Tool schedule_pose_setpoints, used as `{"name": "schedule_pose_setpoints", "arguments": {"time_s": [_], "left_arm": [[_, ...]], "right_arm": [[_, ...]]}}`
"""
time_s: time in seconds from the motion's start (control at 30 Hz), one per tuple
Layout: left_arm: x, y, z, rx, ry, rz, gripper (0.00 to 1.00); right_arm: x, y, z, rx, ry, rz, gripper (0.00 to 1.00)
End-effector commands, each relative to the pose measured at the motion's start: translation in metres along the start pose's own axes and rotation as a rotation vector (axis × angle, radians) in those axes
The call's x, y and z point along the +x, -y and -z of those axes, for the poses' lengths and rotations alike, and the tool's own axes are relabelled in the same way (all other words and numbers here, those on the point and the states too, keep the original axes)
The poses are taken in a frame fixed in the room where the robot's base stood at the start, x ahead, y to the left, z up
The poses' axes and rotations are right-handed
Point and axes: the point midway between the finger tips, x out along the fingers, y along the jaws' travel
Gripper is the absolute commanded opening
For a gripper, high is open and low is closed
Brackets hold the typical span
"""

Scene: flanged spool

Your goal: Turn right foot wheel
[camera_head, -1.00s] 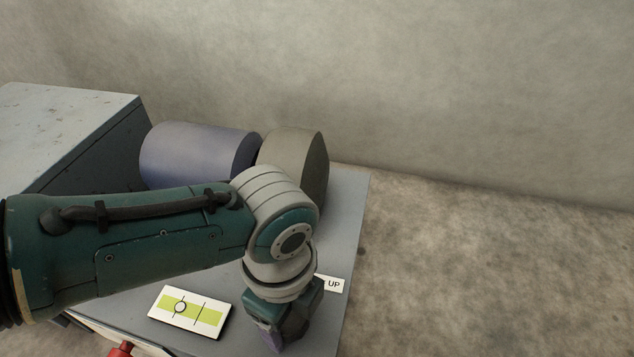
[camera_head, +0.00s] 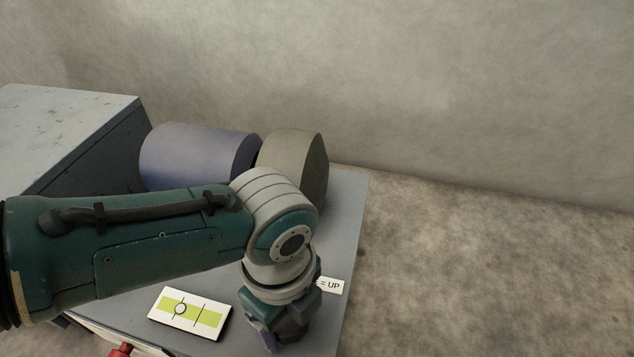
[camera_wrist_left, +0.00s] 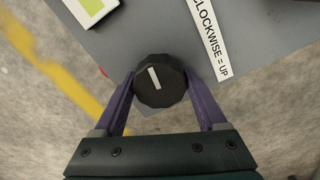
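In the left wrist view a black faceted wheel (camera_wrist_left: 160,82) with a white mark sits at the edge of the grey surface. The mark leans slightly, its upper end to the left. The purple fingers of my left gripper (camera_wrist_left: 160,80) lie against its two sides. In the head view my left gripper (camera_head: 264,340) points down over the grey bench's near right part, and its hand hides the wheel. A white level card (camera_head: 190,313) with a green band shows a round bubble at its left line. My right gripper is not in view.
A label reading "CLOCKWISE = UP" (camera_wrist_left: 210,38) lies beside the wheel. A blue-violet cylinder (camera_head: 195,155) and a grey-brown round flange (camera_head: 292,165) rest at the back of the bench (camera_head: 345,215). Something red (camera_head: 121,350) shows at the lower left. Open floor lies right.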

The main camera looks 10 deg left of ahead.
Motion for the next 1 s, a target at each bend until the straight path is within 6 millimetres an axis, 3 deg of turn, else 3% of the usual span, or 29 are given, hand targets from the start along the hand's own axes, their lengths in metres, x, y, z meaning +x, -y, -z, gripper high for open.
{"name": "schedule_pose_setpoints", "arguments": {"time_s": [0.2,0.47,1.0], "left_arm": [[0.0,0.0,0.0,0.0,0.001,0.0,0.97],[-0.003,0.0,0.0,0.0,0.001,0.0,0.97],[-0.092,0.0,0.0,0.0,0.001,0.0,0.97]], "right_arm": [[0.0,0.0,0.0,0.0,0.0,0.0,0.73],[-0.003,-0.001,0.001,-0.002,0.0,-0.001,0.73],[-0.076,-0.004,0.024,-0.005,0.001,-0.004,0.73]]}}
